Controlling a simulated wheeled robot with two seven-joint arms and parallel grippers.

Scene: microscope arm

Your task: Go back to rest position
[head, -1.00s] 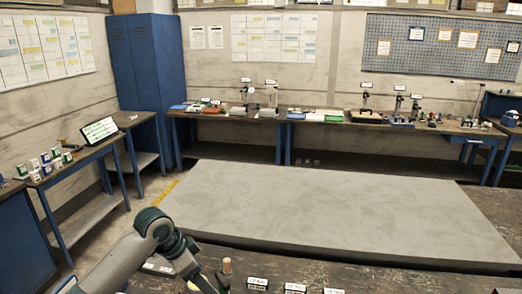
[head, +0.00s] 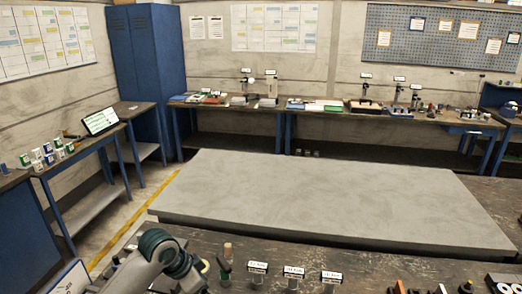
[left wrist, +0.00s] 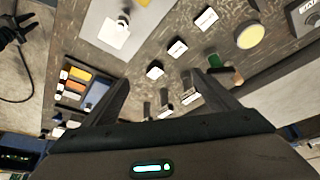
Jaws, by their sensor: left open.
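My left arm (head: 155,258) comes in at the bottom left of the head view, over the near edge of the dark workbench (head: 350,262). Its gripper is not clearly seen there. In the left wrist view my left gripper (left wrist: 161,80) has its two fingers wide apart with nothing between them. It is above a bench with small labelled holders and a green item (left wrist: 214,61), and appears clear of them. My right gripper is not in either view.
Small labelled stands (head: 293,275) and a cork-topped bottle (head: 227,256) stand close to my left arm. Side tables (head: 75,155) stand at the left. Equipment benches (head: 350,112) line the back wall.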

